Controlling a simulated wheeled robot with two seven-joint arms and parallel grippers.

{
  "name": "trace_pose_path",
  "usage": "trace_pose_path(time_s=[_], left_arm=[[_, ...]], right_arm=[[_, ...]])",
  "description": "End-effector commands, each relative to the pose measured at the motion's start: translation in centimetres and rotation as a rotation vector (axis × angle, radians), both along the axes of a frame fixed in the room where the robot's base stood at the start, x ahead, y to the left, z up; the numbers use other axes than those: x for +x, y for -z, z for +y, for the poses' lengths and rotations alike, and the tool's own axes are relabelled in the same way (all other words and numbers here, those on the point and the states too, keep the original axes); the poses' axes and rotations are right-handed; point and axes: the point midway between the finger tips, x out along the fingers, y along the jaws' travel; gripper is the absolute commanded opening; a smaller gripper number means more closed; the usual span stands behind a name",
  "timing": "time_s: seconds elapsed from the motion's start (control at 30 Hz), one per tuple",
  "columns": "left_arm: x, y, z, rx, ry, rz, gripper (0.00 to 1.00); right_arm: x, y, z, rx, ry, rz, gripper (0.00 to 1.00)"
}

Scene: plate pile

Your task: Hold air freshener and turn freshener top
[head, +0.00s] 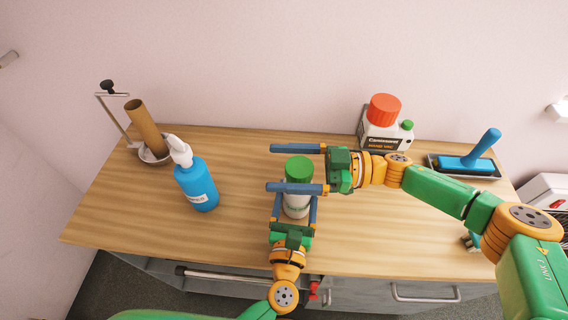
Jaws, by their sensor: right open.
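The air freshener (297,205) stands upright on the wooden counter, with a white body and a green top (299,169). My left gripper (295,205) reaches in from the front, its blue fingers on either side of the white body and close against it. My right gripper (297,168) comes from the right at the height of the top. It is open, with one finger behind the green top and one in front of it, apart from it. The front finger hides part of the freshener between top and body.
A blue spray bottle (197,187) stands left of the freshener. A paper-roll holder (148,130) is at the back left. A white container with a red cap (383,122) stands at the back right, near a tray with a blue-handled tool (466,162). The counter's left front is clear.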

Motion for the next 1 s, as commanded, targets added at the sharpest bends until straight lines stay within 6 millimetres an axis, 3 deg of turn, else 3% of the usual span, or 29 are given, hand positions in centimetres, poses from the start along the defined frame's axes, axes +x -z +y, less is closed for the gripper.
trace_pose_path(time_s=[0.27, 0.5, 0.7, 1.0], left_arm=[[0.0, 0.0, 0.0, 0.0, -0.001, 0.001, 0.07], [0.0, 0.0, 0.0, 0.0, -0.001, 0.001, 0.07], [0.0, 0.0, 0.0, 0.0, 0.0, 0.001, 0.07], [0.0, 0.0, 0.0, 0.0, 0.0, 0.001, 0.07]], right_arm=[[0.1, 0.0, -0.9, 0.001, 0.002, 0.0, 0.97], [0.4, 0.1, -7.4, -0.002, 0.005, 0.001, 0.97], [0.5, 0.1, -11.3, -0.001, 0.003, 0.0, 0.97], [0.5, 0.0, -12.1, 0.0, -0.001, 0.0, 0.97]])
